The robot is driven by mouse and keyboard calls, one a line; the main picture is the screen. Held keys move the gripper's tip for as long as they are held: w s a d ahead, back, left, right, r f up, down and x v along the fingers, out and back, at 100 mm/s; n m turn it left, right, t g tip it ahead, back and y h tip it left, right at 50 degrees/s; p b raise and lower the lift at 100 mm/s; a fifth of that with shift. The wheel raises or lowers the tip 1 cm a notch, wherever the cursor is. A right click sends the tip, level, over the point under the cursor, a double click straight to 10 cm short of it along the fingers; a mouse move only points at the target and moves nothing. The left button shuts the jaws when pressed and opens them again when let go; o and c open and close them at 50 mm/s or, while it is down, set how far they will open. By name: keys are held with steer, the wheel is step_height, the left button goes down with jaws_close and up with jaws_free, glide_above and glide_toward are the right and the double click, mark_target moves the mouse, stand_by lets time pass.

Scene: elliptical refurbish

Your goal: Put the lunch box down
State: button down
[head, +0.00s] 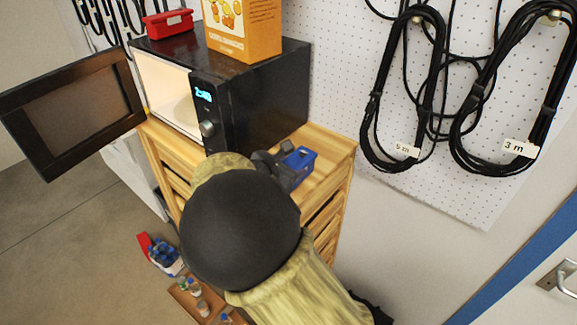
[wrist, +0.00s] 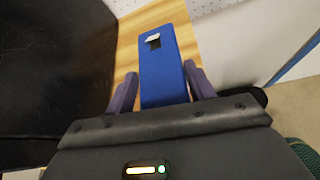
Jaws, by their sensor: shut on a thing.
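The lunch box appears to be the blue box (head: 300,157) at the right end of the wooden cabinet top (head: 334,156), beside the microwave. My gripper (head: 290,166) is shut on it. In the wrist view the blue box (wrist: 168,72) stands between the two dark fingers of my gripper (wrist: 160,82), with wood around it. A small light tab shows near its far end. I cannot tell whether its underside touches the wood. My arm hides part of the cabinet top.
The black microwave (head: 262,100) stands left of the box, its door (head: 75,110) open. An orange carton (head: 243,30) and a red container (head: 168,24) are on it. A pegboard (head: 340,70) with coiled cables rises behind. Small items lie on the floor. Some bare wood lies right of the box.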

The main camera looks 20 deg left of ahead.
steer(key=c, duration=0.5)
jaws_free()
steer(key=shift+f, duration=0.25)
steer(key=shift+r, duration=0.1)
steer(key=b+v, duration=0.3)
steer(key=v, duration=0.9)
